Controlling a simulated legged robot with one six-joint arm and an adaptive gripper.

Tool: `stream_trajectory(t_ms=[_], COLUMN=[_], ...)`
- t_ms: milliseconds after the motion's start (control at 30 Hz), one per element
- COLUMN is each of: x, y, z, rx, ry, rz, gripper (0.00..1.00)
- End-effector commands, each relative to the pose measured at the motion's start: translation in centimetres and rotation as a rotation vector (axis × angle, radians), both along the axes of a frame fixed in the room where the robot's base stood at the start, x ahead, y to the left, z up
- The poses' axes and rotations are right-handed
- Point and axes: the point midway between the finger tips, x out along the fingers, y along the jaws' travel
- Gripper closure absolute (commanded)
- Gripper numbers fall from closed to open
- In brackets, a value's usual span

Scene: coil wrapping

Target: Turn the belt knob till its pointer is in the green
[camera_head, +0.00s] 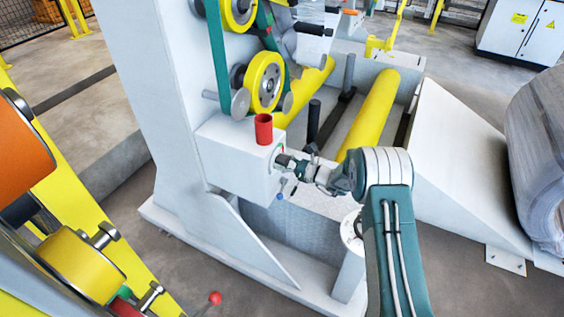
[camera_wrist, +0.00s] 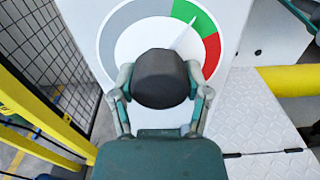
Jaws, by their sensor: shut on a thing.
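The belt knob (camera_wrist: 162,79) is a dark, thick, round knob in the middle of the wrist view. Behind it is a white dial face with a ring (camera_wrist: 115,35) of grey, a green sector (camera_wrist: 196,14) at upper right and a red sector (camera_wrist: 211,52) below the green. A thin pale pointer (camera_wrist: 186,35) reaches up and right from behind the knob, its tip at the green sector. My gripper (camera_wrist: 161,85) is shut on the knob, one finger on each side. In the head view my gripper (camera_head: 280,168) is at the right face of the white box (camera_head: 225,165), where the knob is mostly hidden.
A red cylinder (camera_head: 264,128) stands on top of the box. Yellow rollers (camera_head: 370,112) and a teal belt (camera_head: 218,55) are on the machine nearby. A wire fence (camera_wrist: 45,60) and yellow rail (camera_wrist: 40,115) are at left in the wrist view.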

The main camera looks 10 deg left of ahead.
Motion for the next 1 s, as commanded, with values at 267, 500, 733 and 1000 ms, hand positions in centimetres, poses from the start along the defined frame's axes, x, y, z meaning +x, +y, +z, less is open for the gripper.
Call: stream_trajectory(t_ms=[267, 500, 733, 1000], x=[-0.07, -0.08, -0.08, -0.1], y=[-0.31, -0.34, -0.29, 0.0], z=[-0.63, -0.66, -0.51, -0.23], rx=[0.005, 0.004, 0.006, 0.007], ry=[0.046, 0.047, 0.044, 0.038], rz=[-0.007, -0.007, -0.006, -0.003], gripper=[0.86, 0.86, 0.04, 0.04])
